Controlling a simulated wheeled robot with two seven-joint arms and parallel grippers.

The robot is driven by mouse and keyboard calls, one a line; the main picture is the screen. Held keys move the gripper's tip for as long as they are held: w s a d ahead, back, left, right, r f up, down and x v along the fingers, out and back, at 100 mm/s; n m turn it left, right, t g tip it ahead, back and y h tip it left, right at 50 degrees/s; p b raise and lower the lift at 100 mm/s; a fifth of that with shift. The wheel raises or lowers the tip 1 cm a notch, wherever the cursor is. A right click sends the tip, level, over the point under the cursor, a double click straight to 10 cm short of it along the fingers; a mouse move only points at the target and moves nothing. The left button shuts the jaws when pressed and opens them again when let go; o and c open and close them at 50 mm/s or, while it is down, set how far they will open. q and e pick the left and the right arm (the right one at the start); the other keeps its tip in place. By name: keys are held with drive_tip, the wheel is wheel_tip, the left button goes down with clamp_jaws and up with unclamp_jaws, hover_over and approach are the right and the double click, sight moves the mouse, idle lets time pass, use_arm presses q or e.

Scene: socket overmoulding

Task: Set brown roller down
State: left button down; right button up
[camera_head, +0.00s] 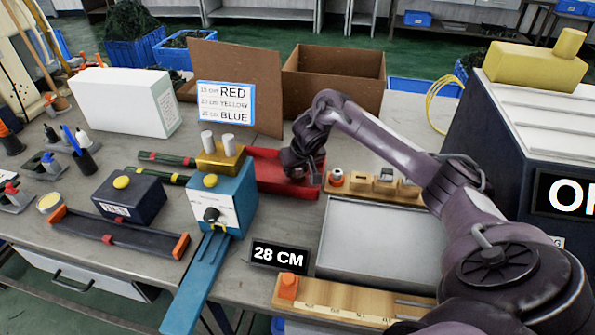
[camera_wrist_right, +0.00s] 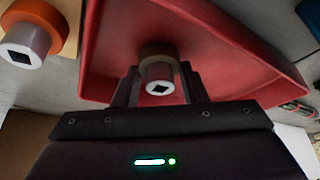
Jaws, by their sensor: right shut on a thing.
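My right gripper (camera_head: 298,174) reaches down at the red tray (camera_head: 262,163); its fingertips are mostly hidden by the wrist in the head view. In the right wrist view the right gripper (camera_wrist_right: 158,88) is shut on the brown roller (camera_wrist_right: 155,58), a short brownish cylinder with a white end and a dark square hole. The roller is over the red tray floor (camera_wrist_right: 210,45); I cannot tell whether it touches it. The roller is hidden in the head view. My left gripper is not in view.
Right of the tray is a wooden rack (camera_head: 360,188) with an orange-collared white roller (camera_head: 337,177). A blue machine (camera_head: 222,205) stands left, a grey tray (camera_head: 375,240) in front, and cardboard boxes (camera_head: 335,75) behind. A "28 CM" sign (camera_head: 278,257) stands near the front.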

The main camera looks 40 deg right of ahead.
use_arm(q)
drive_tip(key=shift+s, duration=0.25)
use_arm(e)
drive_tip(key=shift+f, duration=0.25)
drive_tip(key=o, duration=1)
drive_tip(key=shift+c, duration=0.2)
drive_tip(key=shift+r, duration=0.1)
